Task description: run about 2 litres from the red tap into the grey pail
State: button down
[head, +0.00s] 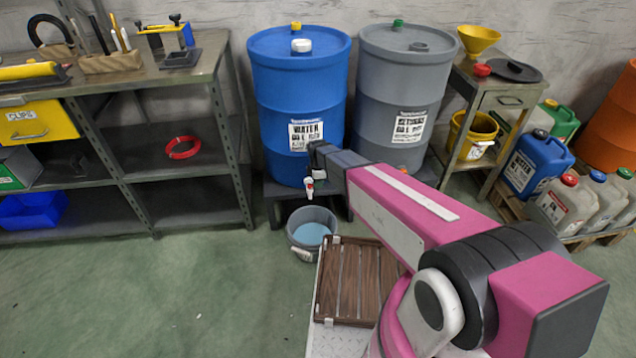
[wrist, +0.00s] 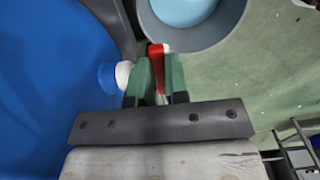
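The red tap (head: 309,184) is low on the front of the blue water drum (head: 298,95). Its red handle (wrist: 157,62) stands between the green fingers of my gripper (wrist: 158,72) in the wrist view, with the fingers closed against its sides. The white and blue tap fitting (wrist: 121,74) joins the drum just left of the fingers. The grey pail (head: 297,232) stands on the floor below the tap and holds light blue liquid; its rim (wrist: 232,22) also shows in the wrist view. I cannot make out a stream from the spout.
A grey drum (head: 398,85) stands right of the blue one. A brown slatted crate (head: 345,282) is near the pail. Metal shelving (head: 190,160) is at left; a small table (head: 488,95) and several jerrycans (head: 540,165) are at right. Open green floor lies front left.

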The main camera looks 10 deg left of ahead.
jog(key=shift+s+m, duration=0.25)
jog(key=shift+m, duration=0.55)
jog(key=shift+s+m, duration=0.25)
jog(key=shift+m, duration=0.55)
jog(key=c, duration=1.1)
grip_release()
jog(key=shift+r, duration=0.1)
notch_tip(320, 180, up, 11)
jog(key=shift+f, duration=0.15)
